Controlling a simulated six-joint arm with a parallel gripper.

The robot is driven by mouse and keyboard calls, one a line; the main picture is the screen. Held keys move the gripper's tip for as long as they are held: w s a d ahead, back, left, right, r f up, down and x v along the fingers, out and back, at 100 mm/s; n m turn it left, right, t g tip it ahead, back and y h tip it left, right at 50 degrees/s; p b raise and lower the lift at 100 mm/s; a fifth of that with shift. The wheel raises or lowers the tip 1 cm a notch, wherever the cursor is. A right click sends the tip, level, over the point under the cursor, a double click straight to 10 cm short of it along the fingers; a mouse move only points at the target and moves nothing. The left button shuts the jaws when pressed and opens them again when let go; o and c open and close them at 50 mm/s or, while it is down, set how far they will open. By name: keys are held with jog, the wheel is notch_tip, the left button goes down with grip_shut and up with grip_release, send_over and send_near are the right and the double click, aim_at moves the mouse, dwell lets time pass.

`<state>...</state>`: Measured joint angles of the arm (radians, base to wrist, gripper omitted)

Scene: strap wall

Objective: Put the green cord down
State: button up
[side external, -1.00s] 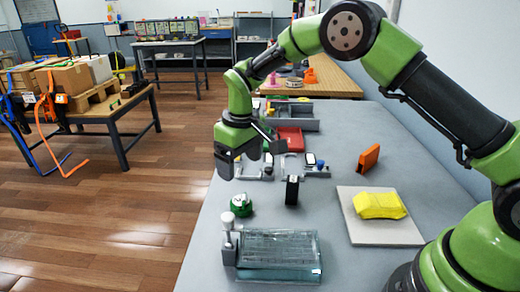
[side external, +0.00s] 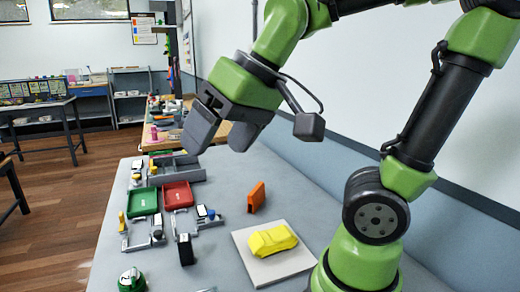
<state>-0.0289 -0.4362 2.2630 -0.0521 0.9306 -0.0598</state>
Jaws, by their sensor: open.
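My gripper (side external: 223,134) is open, with two dark grey fingers apart and nothing seen between them. It is raised well above the grey table, in the upper middle of the side external view. I make out no cord for certain. A small round green thing (side external: 131,281) with a pale mark on top sits at the table's near left, partly cut by the bottom edge. I cannot tell whether it is a coiled cord. The gripper is far above it and apart from it.
A green tray (side external: 142,203) and a red tray (side external: 177,196) lie behind small grey fixtures (side external: 137,241). A black block (side external: 186,249) stands nearer. An orange block (side external: 256,197) and a yellow car shape (side external: 271,240) on a pale board (side external: 262,271) are right. A wall (side external: 402,181) bounds the right.

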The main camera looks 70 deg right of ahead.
jog(key=shift+m+t, duration=0.5)
jog(key=shift+t, duration=0.1)
jog(key=s, duration=0.2)
jog(key=s+f, duration=0.1)
jog(key=s, duration=0.2)
jog(key=shift+s+d+f, duration=0.1)
jog(key=shift+s+f, duration=0.05)
jog(key=shift+s, duration=0.05)
